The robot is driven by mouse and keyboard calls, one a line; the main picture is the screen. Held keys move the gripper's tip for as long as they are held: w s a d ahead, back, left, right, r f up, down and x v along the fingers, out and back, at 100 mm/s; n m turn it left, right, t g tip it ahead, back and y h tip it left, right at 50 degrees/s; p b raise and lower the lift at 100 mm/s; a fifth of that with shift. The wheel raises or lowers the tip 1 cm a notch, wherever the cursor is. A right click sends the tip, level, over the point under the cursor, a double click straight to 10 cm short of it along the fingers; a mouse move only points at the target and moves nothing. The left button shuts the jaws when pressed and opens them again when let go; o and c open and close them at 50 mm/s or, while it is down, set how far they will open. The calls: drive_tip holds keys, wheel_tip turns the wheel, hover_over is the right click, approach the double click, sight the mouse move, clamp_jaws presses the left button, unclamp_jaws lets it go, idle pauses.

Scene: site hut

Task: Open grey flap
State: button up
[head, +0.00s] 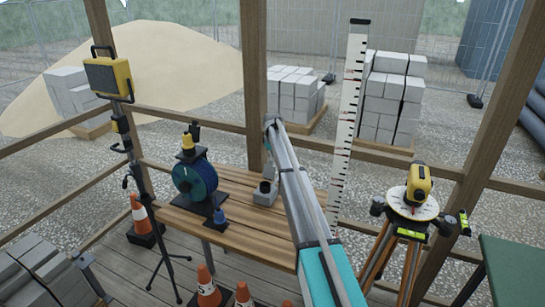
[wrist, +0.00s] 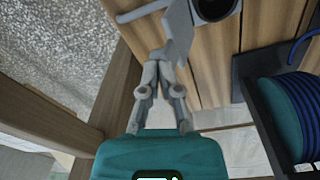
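A small grey housing (head: 264,194) with a dark round opening stands on the wooden bench, partly hidden behind my arm. In the wrist view its dark opening (wrist: 215,8) is at the top edge. A grey flap-like plate (wrist: 178,36) stands beside the opening, with a thin grey bar (wrist: 140,12) going off to its left. My gripper (wrist: 157,66) has its two fingers close together at the plate's lower edge. I cannot tell whether that edge is between the fingertips. In the head view the fingers are hidden by my arm.
A blue cable reel (head: 194,178) stands left of the housing on the bench (head: 235,222), and also shows at right in the wrist view (wrist: 291,115). A wooden post (head: 252,60) is behind. A measuring staff (head: 349,110) and yellow instrument on a tripod (head: 419,184) are right.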

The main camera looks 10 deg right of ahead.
sight(272, 162)
drive_tip(key=shift+o, duration=1.2)
drive_tip(key=s, duration=0.1)
drive_tip(key=s+f, duration=0.1)
drive_tip(key=shift+s+d+f+g, duration=0.15)
drive_tip(key=shift+s+d+g, duration=0.1)
drive_tip(key=shift+s+g, duration=0.15)
drive_tip(key=shift+w+a+f, duration=0.1)
drive_tip(key=shift+w+f, duration=0.55)
drive_tip(key=shift+f, duration=0.25)
drive_tip(key=shift+a, duration=0.1)
drive_tip(key=shift+s+a+r, duration=0.1)
drive_tip(key=shift+a+r, duration=0.2)
drive_tip(key=shift+r, duration=0.15)
drive_tip(key=shift+w+f, duration=0.1)
drive_tip(key=shift+w, duration=0.1)
drive_tip(key=shift+w+a+r, duration=0.1)
drive_tip(key=shift+a+r, duration=0.1)
